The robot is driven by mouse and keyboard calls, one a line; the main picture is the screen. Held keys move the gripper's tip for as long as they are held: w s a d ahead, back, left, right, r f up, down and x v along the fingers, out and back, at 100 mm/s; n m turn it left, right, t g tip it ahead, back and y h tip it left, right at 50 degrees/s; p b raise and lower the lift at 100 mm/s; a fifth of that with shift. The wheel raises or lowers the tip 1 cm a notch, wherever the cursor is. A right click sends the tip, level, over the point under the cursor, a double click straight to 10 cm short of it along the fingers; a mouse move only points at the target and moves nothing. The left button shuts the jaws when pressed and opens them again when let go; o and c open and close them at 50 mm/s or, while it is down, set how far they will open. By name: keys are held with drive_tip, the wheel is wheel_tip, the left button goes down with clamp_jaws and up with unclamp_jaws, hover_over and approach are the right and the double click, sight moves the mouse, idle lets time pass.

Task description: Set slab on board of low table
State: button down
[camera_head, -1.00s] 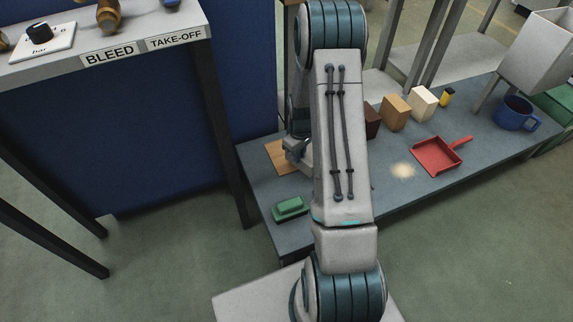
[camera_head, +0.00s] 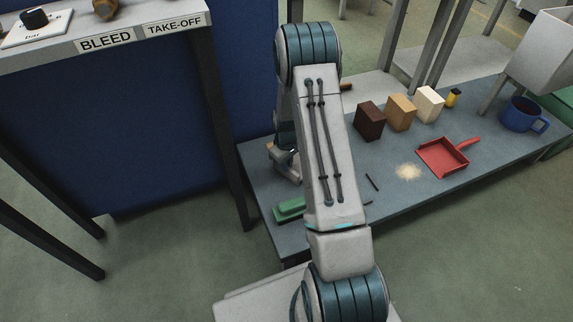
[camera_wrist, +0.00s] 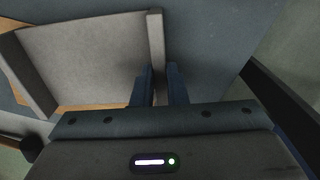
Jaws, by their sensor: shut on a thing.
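My gripper (camera_wrist: 160,70) is shut on the raised right edge of a pale grey slab (camera_wrist: 90,55) in the wrist view. The slab looks like a shallow piece with raised edges on two sides. A wooden board (camera_wrist: 92,107) shows in strips beyond the slab's near and left edges; the slab covers most of it. I cannot tell whether slab and board touch. In the head view, my wrist is low over the left end of the low table (camera_head: 345,215), and my arm hides the fingers, the slab and most of the board.
A green brush (camera_head: 289,208) lies at the table's front left. Dark brown (camera_head: 369,121), tan (camera_head: 401,112) and cream (camera_head: 429,104) blocks, a red dustpan (camera_head: 443,157), a sand pile (camera_head: 408,171) and a blue mug (camera_head: 520,114) stand to the right. A tall bench (camera_head: 110,33) stands left.

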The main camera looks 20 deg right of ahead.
drive_tip(key=shift+f, duration=0.1)
drive_tip(key=c, duration=1.5)
unclamp_jaws()
drive_tip(key=shift+o, duration=0.2)
drive_tip(key=s+a+r+p, duration=0.1)
drive_tip(key=s+r+p, duration=0.1)
drive_tip(key=r, duration=0.8)
drive_tip(key=s+a+r+p, duration=0.1)
drive_tip(key=a+r+p, duration=0.1)
drive_tip(key=r, duration=0.8)
drive_tip(key=s+a+r+m, duration=0.2)
drive_tip(key=s+a+r, duration=0.2)
drive_tip(key=s+r, duration=0.3)
drive_tip(key=s+a+r+m+t, duration=0.1)
drive_tip(key=s+r, duration=0.6)
drive_tip(key=s, duration=0.8)
drive_tip(key=a+m, duration=0.1)
drive_tip(key=a, duration=0.1)
drive_tip(key=shift+a+r, duration=0.15)
drive_tip(key=shift+a, duration=0.2)
